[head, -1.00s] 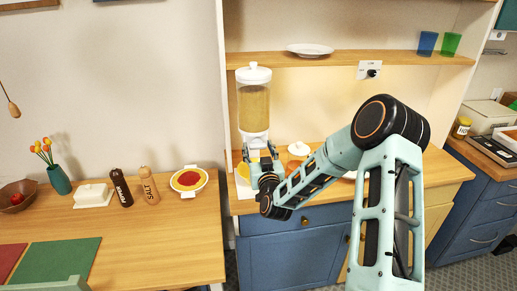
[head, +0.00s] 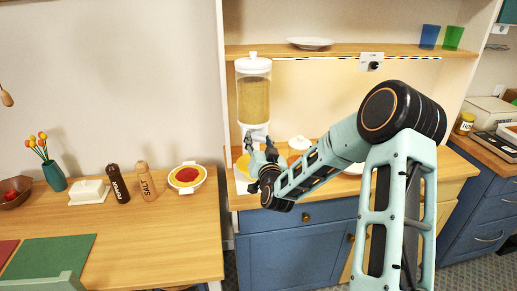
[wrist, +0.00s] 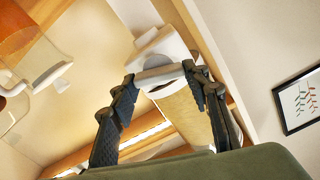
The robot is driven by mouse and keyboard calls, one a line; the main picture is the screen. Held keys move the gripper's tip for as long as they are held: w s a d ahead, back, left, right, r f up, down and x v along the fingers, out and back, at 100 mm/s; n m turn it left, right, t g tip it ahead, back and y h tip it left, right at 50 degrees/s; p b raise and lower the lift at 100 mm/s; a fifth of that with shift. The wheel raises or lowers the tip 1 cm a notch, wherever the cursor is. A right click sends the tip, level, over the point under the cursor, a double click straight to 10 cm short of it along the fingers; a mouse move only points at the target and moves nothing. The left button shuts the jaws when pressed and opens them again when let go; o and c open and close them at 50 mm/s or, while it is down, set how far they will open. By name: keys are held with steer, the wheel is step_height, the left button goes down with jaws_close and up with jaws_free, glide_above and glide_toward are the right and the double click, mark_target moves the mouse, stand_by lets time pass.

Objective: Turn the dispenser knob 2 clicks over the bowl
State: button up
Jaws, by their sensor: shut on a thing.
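The dispenser (head: 254,100) stands upright at the back of the wooden counter, a clear cylinder of tan grain with a white lid. My gripper (head: 262,147) is at its white lower outlet in the head view. In the wrist view my gripper (wrist: 161,78) has its two dark fingers on either side of a pale grey knob (wrist: 160,74), shut on it. The grain cylinder (wrist: 186,116) shows behind the knob. A yellow rim, likely the bowl (head: 242,163), shows below the dispenser, mostly hidden by my gripper. Its contents cannot be seen.
A white-handled dish (head: 187,177) with red and yellow inside sits on the left table, near the salt (head: 147,181) and pepper (head: 118,184) mills. A white-lidded pot (head: 300,144) is right of the dispenser. A shelf (head: 340,52) runs above the counter.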

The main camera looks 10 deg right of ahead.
steer(key=m+b, duration=0.3)
steer(key=b, duration=0.1)
steer(key=shift+d+f+m, duration=0.1)
steer(key=shift+f+m, duration=0.15)
steer(key=shift+m, duration=0.15)
steer(key=m+b, duration=0.3)
steer(key=shift+m, duration=0.3)
steer(key=m+b, duration=0.3)
steer(key=shift+m+b, duration=0.8)
steer(key=shift+m, duration=0.9)
steer(key=o, duration=1.2)
steer(key=shift+c, duration=0.2)
steer(key=shift+s, duration=0.1)
steer(key=s, duration=1.2)
